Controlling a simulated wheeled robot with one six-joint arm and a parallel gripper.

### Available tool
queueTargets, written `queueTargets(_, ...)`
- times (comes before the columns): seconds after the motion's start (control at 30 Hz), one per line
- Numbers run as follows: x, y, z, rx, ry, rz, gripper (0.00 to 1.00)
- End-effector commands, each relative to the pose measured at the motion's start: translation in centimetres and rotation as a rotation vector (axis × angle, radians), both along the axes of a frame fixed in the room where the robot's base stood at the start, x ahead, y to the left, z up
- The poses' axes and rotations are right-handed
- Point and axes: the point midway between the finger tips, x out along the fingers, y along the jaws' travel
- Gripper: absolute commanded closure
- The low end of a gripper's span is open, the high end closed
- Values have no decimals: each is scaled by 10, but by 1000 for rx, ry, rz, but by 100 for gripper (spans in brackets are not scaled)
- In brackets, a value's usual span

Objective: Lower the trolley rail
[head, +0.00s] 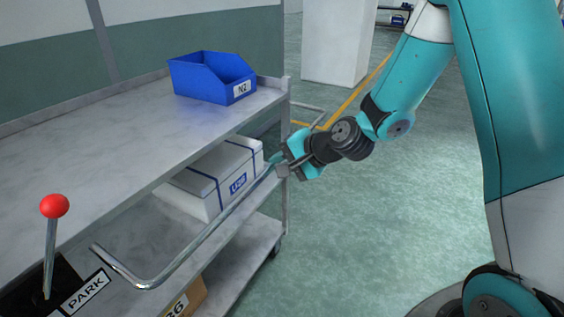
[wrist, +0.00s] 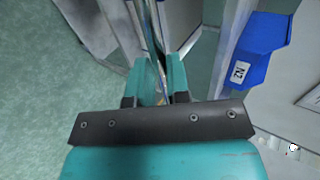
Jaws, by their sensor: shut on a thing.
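The trolley rail (head: 205,235) is a bent, bare metal bar along the near side of the grey trolley (head: 95,165). In the head view it runs from the lower left up to my gripper (head: 280,167) at the trolley's right end, in front of the middle level. My gripper is shut on the rail near its far end. In the wrist view, the thin metal bar (wrist: 152,45) passes between the two teal fingers of my gripper (wrist: 158,75). The exact contact is partly hidden by the fingers.
A blue bin (head: 212,80) labelled N2 stands on the top shelf. A white strapped box (head: 200,180) sits below, behind the rail. A red-knobbed lever (head: 54,207) stands by a PARK sign (head: 86,293) at lower left. Open green floor (head: 390,210) lies right.

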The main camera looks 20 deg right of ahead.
Motion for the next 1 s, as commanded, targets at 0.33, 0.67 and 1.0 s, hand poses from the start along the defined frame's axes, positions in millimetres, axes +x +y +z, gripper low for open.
queueTargets(0.33, -1, 0, -1, 0, 4, 1, 58)
queueTargets(0.67, -14, -13, 13, -1, 0, -4, 58)
queueTargets(1.0, -69, -59, 63, -2, 0, -9, 58)
